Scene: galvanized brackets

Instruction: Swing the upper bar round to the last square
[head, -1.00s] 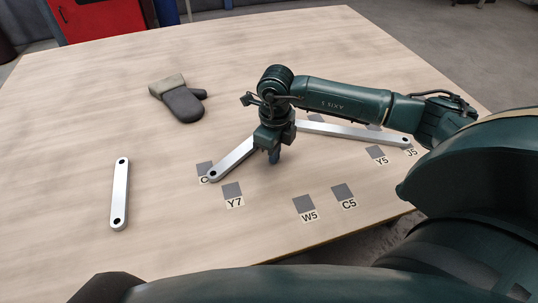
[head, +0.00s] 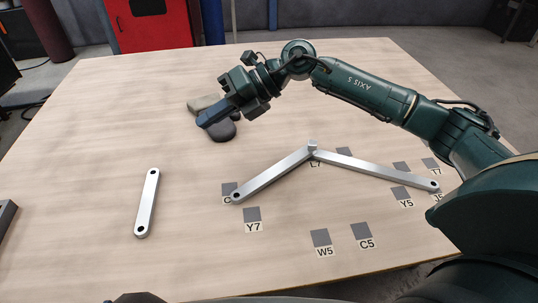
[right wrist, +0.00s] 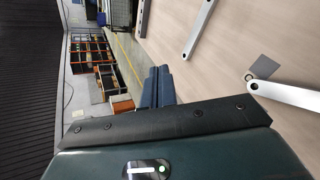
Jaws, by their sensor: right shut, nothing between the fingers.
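Two silver bars are joined at a pin (head: 312,146) in the head view. The left bar (head: 272,174) appears to lie on top at the joint; its free, holed end is beside a grey square (head: 229,188) whose label is partly covered. The other bar (head: 375,170) runs right to the square J5. Other squares are Y7 (head: 252,214), W5 (head: 321,237), C5 (head: 361,231), Y5 (head: 401,193) and T7 (head: 431,162). My right gripper (head: 204,119) is shut and empty, raised up and left of the joined bars, clear of them. Its closed fingers show in the right wrist view (right wrist: 158,86). My left gripper is out of view.
A loose silver bar (head: 147,203) lies at the left. A dark grey object (head: 5,216) is at the left edge. The wooden table (head: 110,140) is clear between them.

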